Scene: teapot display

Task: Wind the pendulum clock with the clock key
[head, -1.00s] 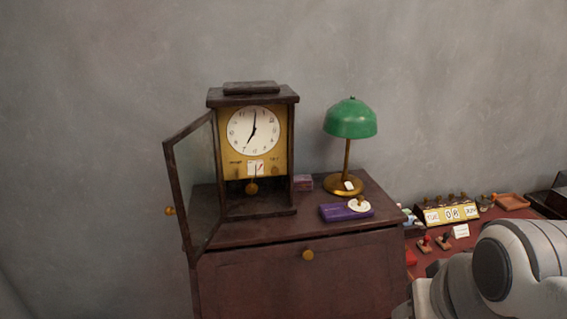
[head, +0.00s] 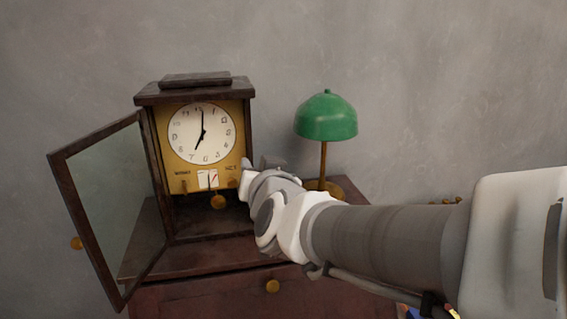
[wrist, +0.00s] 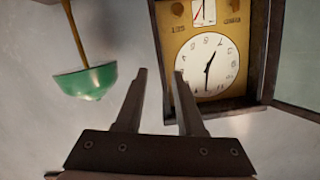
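The pendulum clock (head: 190,88) stands on the cabinet with its glass door (head: 108,200) swung open to the left. Its white dial (head: 202,133), the gold plate below it and the round pendulum bob (head: 218,202) show. In the wrist view the clock appears upside down, with its dial (wrist: 207,68) at the right. My gripper (head: 262,168) is in front of the clock's lower right side, between clock and lamp. In the wrist view my gripper (wrist: 160,72) has its fingers apart with nothing seen between them. I cannot make out the clock key in any view now.
A green lamp (head: 326,117) stands on the cabinet close to the right of my gripper; it also shows in the wrist view (wrist: 88,82). My arm hides the cabinet's right top. The cabinet (head: 215,296) has a brass knob.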

